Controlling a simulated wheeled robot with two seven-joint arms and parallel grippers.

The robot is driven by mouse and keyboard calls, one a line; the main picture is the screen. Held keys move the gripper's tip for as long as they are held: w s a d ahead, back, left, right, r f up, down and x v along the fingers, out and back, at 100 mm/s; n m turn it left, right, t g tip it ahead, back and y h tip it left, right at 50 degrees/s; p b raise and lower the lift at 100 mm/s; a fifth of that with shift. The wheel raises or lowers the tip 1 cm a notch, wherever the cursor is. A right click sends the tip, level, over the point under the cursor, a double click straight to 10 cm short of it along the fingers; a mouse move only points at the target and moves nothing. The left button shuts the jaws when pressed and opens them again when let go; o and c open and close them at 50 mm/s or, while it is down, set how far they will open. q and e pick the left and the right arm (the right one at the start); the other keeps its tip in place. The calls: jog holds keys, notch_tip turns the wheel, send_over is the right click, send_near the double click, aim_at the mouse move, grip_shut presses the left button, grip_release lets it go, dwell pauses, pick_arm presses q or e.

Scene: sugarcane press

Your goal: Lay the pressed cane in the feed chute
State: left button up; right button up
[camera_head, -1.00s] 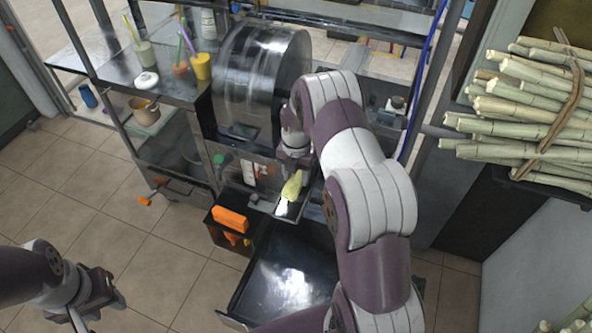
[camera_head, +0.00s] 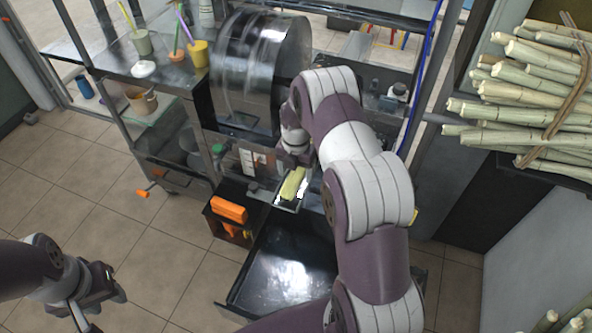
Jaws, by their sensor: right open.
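The pressed cane (camera_head: 291,184) is a short, flattened yellow-green piece at the front of the press, on or just above a small shiny metal tray (camera_head: 287,205). My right gripper (camera_head: 293,158) is at the cane's far end, in front of the press drum (camera_head: 257,75). Its fingers are small and partly hidden by my own wrist, and it is open. The feed chute cannot be made out clearly behind my arm. My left gripper (camera_head: 97,305) is low at the left, over the floor and far from the cane; its fingers are too unclear to judge.
A black box with an orange block (camera_head: 229,209) stands left of the small tray. A large black tray (camera_head: 285,268) lies below. A bundle of cane (camera_head: 535,90) rests on a shelf at right. Cups of drink (camera_head: 196,55) stand on the counter.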

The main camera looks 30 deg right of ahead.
jog(key=shift+w+r, duration=0.15)
jog(key=shift+r, duration=0.25)
notch_tip(320, 180, up, 12)
jog(key=b, duration=0.2)
